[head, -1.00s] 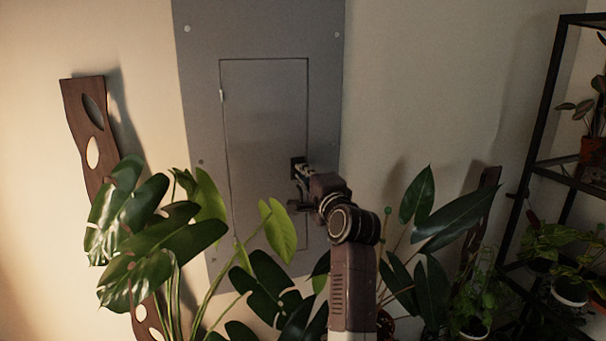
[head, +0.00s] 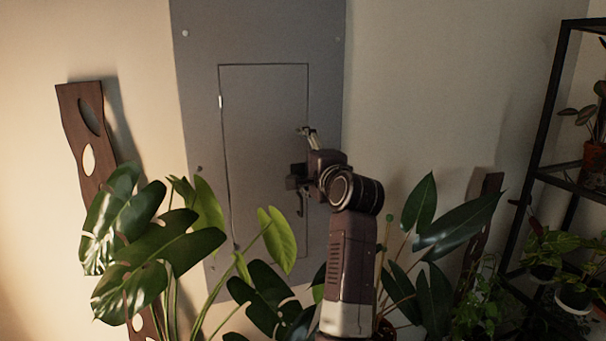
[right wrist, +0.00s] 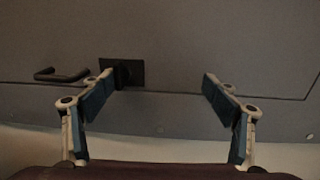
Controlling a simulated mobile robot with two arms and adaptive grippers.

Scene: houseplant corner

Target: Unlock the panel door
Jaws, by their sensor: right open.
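The grey panel door (head: 265,130) sits flush in its grey panel on the wall and looks shut. In the right wrist view a dark square latch (right wrist: 125,74) sits at the door's edge, with a bent dark handle (right wrist: 62,75) to its left. The handle (head: 301,207) also shows in the head view, low by the door's right edge. My right gripper (head: 298,157) is open and empty in front of that edge. In the right wrist view its fingers (right wrist: 157,80) are wide apart, and the left fingertip overlaps the latch's side; contact cannot be told. My left gripper is out of view.
A large-leaved plant (head: 160,245) covers the panel's lower left. Dark-leaved plants (head: 440,220) stand close to the right of my arm. A black shelf (head: 545,120) with pots is at the far right. A wooden board (head: 85,130) leans at left.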

